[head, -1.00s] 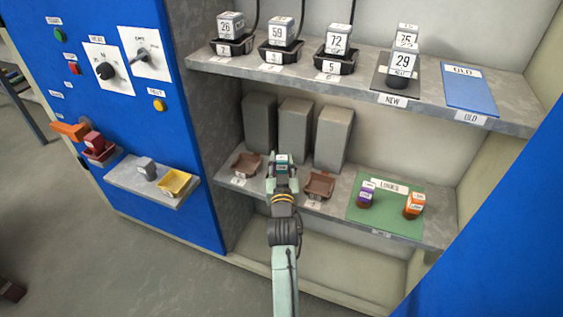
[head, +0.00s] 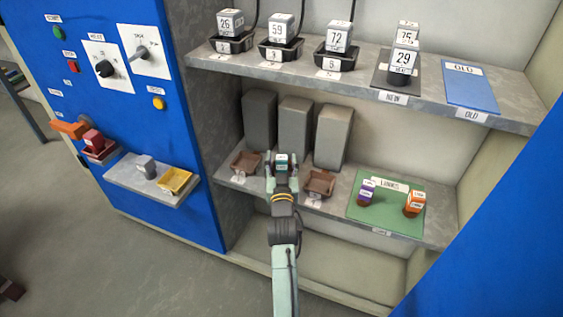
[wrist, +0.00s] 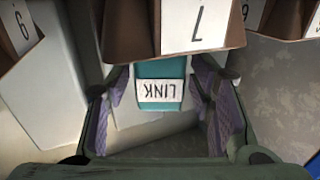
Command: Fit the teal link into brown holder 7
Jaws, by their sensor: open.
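The teal link (head: 281,167), with a white LINK label on its top, stands upright between the fingertips of my gripper (head: 281,164). The fingers of my gripper (wrist: 165,100) are spread apart, one on each side of the link, with gaps showing. How deep the link sits in the holder is hidden. In the head view my gripper covers most of this middle holder.
Brown holders stand to the left (head: 246,162) and right (head: 320,183), both empty. Grey blocks (head: 295,128) rise close behind. A green mat (head: 385,220) at right holds purple (head: 366,190) and orange (head: 414,202) links. The upper shelf (head: 430,108) overhangs.

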